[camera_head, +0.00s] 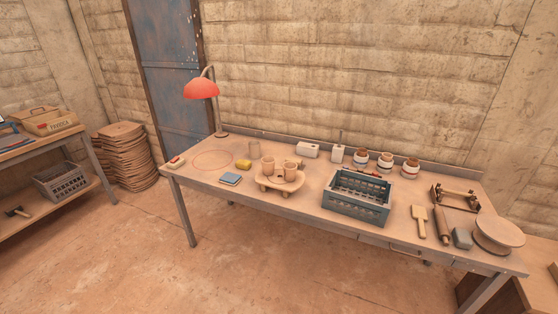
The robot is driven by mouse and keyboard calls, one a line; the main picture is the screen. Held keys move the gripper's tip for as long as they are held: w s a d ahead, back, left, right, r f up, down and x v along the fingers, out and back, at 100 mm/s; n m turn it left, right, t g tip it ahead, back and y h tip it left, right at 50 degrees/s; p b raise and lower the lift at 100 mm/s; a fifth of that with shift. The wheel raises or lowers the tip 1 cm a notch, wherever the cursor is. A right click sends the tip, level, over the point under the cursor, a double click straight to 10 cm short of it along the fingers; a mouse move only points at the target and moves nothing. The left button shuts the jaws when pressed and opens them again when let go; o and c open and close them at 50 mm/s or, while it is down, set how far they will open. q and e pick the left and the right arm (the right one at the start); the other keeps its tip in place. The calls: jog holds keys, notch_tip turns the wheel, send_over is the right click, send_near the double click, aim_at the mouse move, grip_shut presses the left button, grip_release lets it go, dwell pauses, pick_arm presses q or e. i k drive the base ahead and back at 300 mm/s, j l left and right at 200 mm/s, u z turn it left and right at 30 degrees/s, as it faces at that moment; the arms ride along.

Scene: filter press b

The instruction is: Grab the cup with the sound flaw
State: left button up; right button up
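Several brown clay cups stand on a small footed wooden stand (281,184) left of the middle of the long table. One cup (267,165) is at its left, another (290,171) at its right, and at least one more is partly hidden behind. A pale glass-like or clay cylinder (254,149) stands behind the stand. I cannot tell which cup has a flaw. Neither of my grippers is in view.
A blue-grey crate (357,213) stands right of the stand. A red lamp (201,89), blue book (229,179) and yellow lump (243,164) are at left. A paddle (420,220), roller (441,226) and round disc (499,233) lie right. The red-ringed area (212,151) is clear.

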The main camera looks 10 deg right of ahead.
aim_at(268, 166)
jog(key=i+j+z, duration=0.35)
jog(key=i+z, duration=0.15)
jog(key=i, duration=0.2)
jog(key=i+j+z, duration=0.5)
jog(key=i+j, duration=0.05)
jog(key=i, duration=0.1)
